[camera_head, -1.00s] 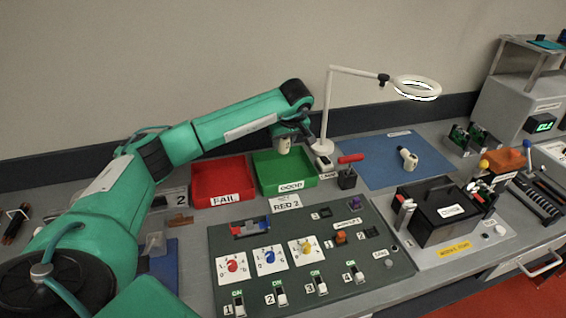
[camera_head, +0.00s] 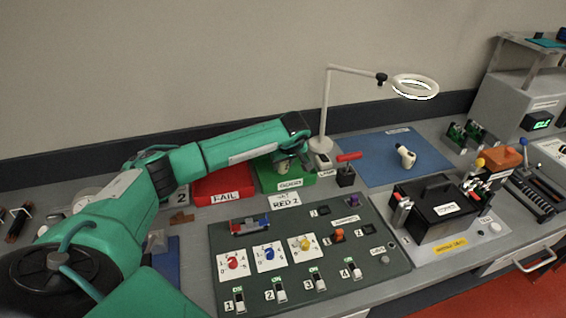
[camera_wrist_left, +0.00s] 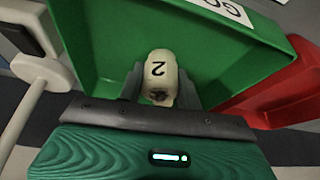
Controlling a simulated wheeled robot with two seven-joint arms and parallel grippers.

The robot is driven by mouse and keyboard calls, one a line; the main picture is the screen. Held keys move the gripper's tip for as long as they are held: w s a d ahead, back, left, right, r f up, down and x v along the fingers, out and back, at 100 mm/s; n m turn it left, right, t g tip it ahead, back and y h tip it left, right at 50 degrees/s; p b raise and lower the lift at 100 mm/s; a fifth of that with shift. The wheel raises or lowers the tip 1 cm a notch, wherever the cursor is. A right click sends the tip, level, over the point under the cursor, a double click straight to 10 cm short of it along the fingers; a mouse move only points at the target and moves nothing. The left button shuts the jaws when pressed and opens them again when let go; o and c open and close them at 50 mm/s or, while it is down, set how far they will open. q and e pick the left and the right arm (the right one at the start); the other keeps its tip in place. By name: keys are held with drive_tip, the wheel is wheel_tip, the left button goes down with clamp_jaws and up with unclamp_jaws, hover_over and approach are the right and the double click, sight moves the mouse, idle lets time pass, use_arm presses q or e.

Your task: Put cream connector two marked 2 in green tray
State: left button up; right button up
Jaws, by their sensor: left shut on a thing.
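The cream connector marked 2 (camera_wrist_left: 158,72) is between the fingers of my left gripper (camera_wrist_left: 160,85), which is shut on it. In the left wrist view the connector and fingers are over the inside of the green tray (camera_wrist_left: 100,45). In the head view my left gripper (camera_head: 283,168) is at the green tray marked GOOD (camera_head: 296,182), and the arm covers much of the tray's back part. I cannot tell whether the connector touches the tray floor. My right gripper is not in view.
The red FAIL tray (camera_head: 224,188) stands just left of the green tray. The lamp (camera_head: 322,145) rises behind and right of it. Another cream connector (camera_head: 406,157) lies on the blue mat (camera_head: 375,172). The switch panel (camera_head: 300,255) is in front.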

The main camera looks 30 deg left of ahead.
use_arm(q)
drive_tip(key=o, duration=1.1)
drive_tip(key=shift+f, duration=0.15)
